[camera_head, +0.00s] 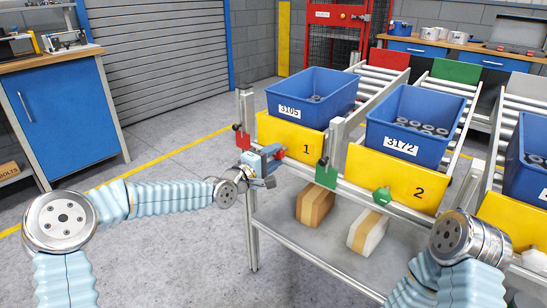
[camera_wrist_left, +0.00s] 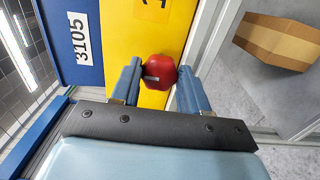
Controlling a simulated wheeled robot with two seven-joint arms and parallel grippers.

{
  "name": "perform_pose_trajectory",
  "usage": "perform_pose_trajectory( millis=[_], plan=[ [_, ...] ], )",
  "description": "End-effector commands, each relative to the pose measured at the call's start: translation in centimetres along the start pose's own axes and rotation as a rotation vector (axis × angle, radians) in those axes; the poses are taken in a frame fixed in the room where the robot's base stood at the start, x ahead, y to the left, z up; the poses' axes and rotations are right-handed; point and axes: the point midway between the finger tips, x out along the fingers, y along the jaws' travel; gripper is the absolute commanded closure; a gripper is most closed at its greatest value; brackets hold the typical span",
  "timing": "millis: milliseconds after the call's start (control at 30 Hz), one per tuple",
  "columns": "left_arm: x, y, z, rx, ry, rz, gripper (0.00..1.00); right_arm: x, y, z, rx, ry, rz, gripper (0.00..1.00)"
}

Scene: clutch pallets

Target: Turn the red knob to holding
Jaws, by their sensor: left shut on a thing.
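No "holding" label can be read. My right arm is at the lower right, but its gripper does not show.
Blue bins labelled 3105 (camera_head: 290,110) and 3172 (camera_head: 401,146) stand on the rack. Boxes (camera_head: 315,205) lie on the lower shelf. The floor at left is clear.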

Motion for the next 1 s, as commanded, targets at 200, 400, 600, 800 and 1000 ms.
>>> perform_pose_trajectory(
  millis=[200,400,600,800,1000],
  plan=[
    [0.0,-0.1,-0.1,-0.012,0.001,-0.002,1.0,0.0,0.0,0.0,0.0,0.0,0.0,0.57],
    [0.0,-0.1,-0.1,-0.012,0.002,-0.002,1.0,0.0,0.0,0.0,0.0,0.0,0.0,0.57],
    [0.0,-0.1,0.0,-0.01,0.001,-0.002,0.3,0.0,0.0,0.0,0.0,0.0,0.0,0.57],
    [0.0,-0.1,0.0,-0.008,0.001,-0.001,0.3,0.0,0.0,0.0,0.0,0.0,0.0,0.57],
    [-1.5,-0.1,-0.2,-0.007,0.003,0.0,0.3,0.3,0.1,0.0,0.0,0.0,0.0,0.57]
  ],
)
